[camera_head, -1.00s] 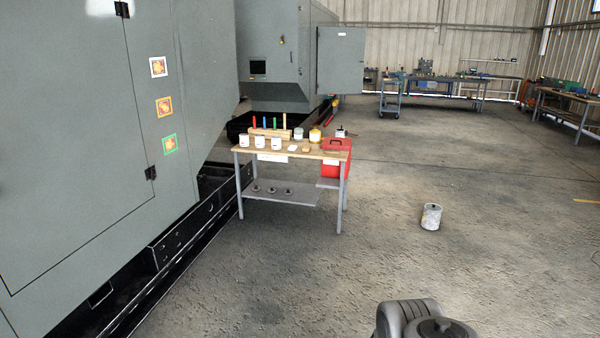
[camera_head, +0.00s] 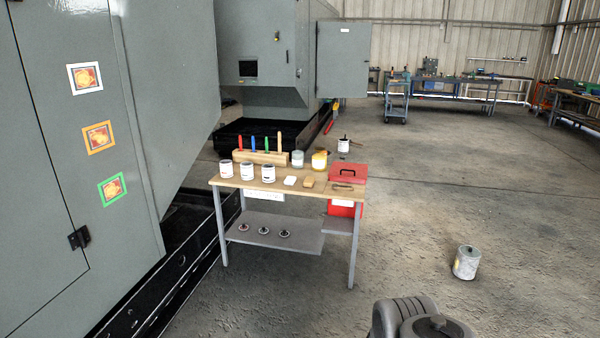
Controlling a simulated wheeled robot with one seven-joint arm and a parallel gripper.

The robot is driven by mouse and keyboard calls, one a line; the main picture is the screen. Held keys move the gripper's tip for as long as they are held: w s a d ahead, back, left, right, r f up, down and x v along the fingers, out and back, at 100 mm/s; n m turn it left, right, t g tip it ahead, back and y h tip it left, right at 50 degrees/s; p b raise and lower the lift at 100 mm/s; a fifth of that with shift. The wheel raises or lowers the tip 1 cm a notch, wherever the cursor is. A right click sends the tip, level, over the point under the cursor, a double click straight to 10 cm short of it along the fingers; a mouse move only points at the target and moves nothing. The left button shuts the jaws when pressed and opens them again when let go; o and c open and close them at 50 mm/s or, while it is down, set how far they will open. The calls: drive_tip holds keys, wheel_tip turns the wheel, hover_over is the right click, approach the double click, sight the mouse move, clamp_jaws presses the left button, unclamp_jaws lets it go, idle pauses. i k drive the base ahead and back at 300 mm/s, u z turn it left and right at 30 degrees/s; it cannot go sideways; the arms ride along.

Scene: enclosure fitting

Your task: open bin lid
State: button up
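The clearest box with a lid is a red bin (camera_head: 342,209) at the right end of the wooden-topped table. Its red lid (camera_head: 349,168) has a dark handle and looks shut. The tabletop edge hides part of the bin's body. A white can (camera_head: 466,263) with a small dark knob on top stands upright on the floor to the right; its top looks closed. A grey rounded part of my own arm shows at the bottom right. My gripper is not in view.
The table (camera_head: 262,185) carries white pots, a wooden block (camera_head: 262,156) with coloured handles, a yellow-topped pot (camera_head: 319,160) and small blocks. Several small round parts lie on its lower shelf (camera_head: 272,232). A grey cabinet (camera_head: 60,150) stands left.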

sight(358, 171)
drive_tip(key=i, duration=4.35)
drive_tip(key=z, duration=0.1)
